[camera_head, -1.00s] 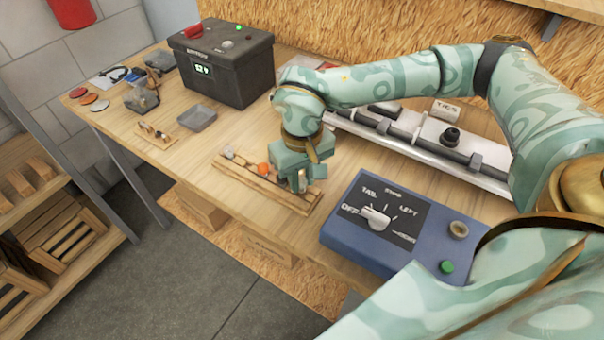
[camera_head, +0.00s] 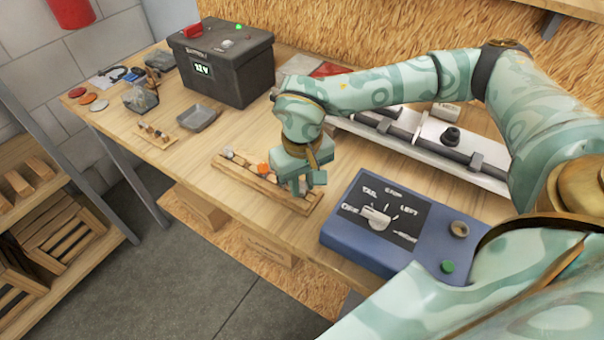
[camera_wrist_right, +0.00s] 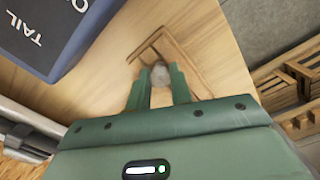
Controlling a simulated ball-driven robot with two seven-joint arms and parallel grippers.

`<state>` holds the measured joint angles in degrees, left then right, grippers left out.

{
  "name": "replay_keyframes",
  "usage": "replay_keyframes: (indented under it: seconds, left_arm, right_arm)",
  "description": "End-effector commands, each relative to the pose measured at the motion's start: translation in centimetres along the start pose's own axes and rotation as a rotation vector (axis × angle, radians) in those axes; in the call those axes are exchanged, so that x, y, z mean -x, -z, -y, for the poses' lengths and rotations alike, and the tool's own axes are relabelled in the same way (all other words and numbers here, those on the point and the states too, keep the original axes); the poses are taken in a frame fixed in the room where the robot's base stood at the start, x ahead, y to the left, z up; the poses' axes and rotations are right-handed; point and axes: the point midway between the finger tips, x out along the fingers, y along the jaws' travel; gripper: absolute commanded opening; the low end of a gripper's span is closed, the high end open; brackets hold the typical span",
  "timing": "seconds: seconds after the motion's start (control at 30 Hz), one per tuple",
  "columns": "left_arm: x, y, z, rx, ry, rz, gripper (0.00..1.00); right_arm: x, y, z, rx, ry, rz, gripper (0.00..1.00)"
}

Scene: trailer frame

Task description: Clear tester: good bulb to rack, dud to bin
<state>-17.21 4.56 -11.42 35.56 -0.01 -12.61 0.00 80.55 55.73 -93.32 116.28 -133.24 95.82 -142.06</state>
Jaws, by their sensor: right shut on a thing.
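My right gripper (camera_head: 306,188) is low over the right end of the wooden rack (camera_head: 250,185). In the right wrist view its fingers (camera_wrist_right: 158,85) are shut on a pale, rounded bulb (camera_wrist_right: 160,74), with the rack's wooden rails (camera_wrist_right: 183,60) just beyond. In the head view the fingers hide the bulb; I cannot tell whether it touches the rack. A whitish bulb (camera_head: 229,153) and an orange one (camera_head: 263,169) sit in the rack. The blue tester box (camera_head: 345,231) has a dial (camera_head: 377,217), a round socket (camera_head: 459,229) and a green button (camera_head: 447,266). My left gripper is out of view.
A shallow grey tray (camera_head: 197,118) lies behind the rack, near a black battery box (camera_head: 225,70). A white light bar (camera_head: 425,150) runs along the back right.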

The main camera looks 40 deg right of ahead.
Motion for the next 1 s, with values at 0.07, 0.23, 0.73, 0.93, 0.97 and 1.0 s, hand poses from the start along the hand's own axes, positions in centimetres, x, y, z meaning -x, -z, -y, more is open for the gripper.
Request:
replay_keyframes:
  seconds: [0.07, 0.23, 0.73, 0.93, 0.97, 1.0]
  left_arm:
    - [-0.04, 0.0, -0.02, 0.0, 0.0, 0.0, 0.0]
    - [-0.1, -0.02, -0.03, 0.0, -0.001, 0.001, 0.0]
    - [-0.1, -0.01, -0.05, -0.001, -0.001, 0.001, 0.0]
    - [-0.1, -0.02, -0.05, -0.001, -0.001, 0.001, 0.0]
    - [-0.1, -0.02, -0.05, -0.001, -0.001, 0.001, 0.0]
    - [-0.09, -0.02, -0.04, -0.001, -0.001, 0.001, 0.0]
  right_arm:
    - [-0.16, 0.0, 0.0, 0.0, 0.0, 0.0, 0.11]
    - [-0.41, 0.01, 0.01, 0.0, 0.0, 0.0, 0.11]
    - [-0.42, 0.01, 0.0, 0.0, 0.0, 0.0, 0.6]
    - [-0.42, 0.01, 0.0, 0.0, 0.0, 0.0, 0.65]
    - [-0.42, 0.01, 0.0, 0.0, 0.0, 0.0, 0.65]
    - [-0.41, 0.01, 0.0, 0.0, 0.0, 0.0, 0.65]
